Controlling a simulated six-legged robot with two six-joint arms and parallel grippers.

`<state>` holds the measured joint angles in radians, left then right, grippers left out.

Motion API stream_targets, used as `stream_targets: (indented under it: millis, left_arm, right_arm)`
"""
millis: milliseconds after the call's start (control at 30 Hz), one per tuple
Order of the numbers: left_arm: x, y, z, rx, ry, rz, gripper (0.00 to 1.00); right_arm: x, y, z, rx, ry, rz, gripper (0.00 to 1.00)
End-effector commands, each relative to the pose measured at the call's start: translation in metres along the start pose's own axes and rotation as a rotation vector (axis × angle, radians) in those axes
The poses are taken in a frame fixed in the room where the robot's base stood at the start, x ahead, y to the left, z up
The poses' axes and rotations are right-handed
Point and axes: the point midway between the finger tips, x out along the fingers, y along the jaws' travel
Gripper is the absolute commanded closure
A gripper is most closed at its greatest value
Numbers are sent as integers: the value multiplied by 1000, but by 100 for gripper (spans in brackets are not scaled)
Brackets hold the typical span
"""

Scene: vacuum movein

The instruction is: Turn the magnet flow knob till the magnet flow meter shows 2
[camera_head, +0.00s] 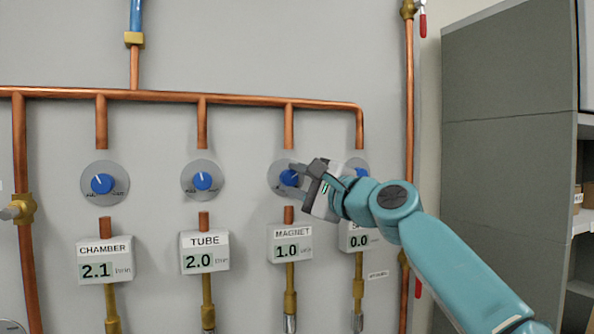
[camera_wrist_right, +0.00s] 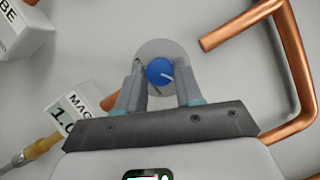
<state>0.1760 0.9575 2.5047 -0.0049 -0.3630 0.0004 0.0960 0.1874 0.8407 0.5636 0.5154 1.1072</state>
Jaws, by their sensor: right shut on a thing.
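The magnet flow knob (camera_head: 289,178) is blue on a grey round plate, above the MAGNET meter (camera_head: 291,246), which reads 1.0. My right gripper (camera_head: 287,181) is at this knob, shut on it, with its arm coming in from the right. In the right wrist view the knob (camera_wrist_right: 160,71) sits between the two fingers of the gripper (camera_wrist_right: 161,80), and its pale pointer mark points to the right and slightly down. Part of the MAGNET meter (camera_wrist_right: 70,117) also shows in that view. My left gripper is not in view.
The CHAMBER knob (camera_head: 102,184) and its meter (camera_head: 104,260), at 2.1, and the TUBE knob (camera_head: 203,181) and its meter (camera_head: 205,252), at 2.0, are to the left. A right-hand meter (camera_head: 356,239) reads 0.0; its knob (camera_head: 361,172) is partly hidden. Copper pipes (camera_head: 180,97) run above.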

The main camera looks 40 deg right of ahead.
Motion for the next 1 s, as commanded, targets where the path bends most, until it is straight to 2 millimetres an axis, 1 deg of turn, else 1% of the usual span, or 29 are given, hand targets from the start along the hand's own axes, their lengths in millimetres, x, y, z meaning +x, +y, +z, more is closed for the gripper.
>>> stream_targets:
  millis: [33,400,700,1000]
  left_arm:
    - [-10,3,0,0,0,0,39]
    - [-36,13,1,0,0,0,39]
    - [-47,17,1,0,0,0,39]
    - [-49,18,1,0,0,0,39]
  right_arm:
    - [0,-6,2,-40,1,17,95]
    - [0,-6,2,-305,-1,127,95]
    - [0,-4,1,-419,-1,174,95]
    - [0,-3,1,-450,-2,188,95]
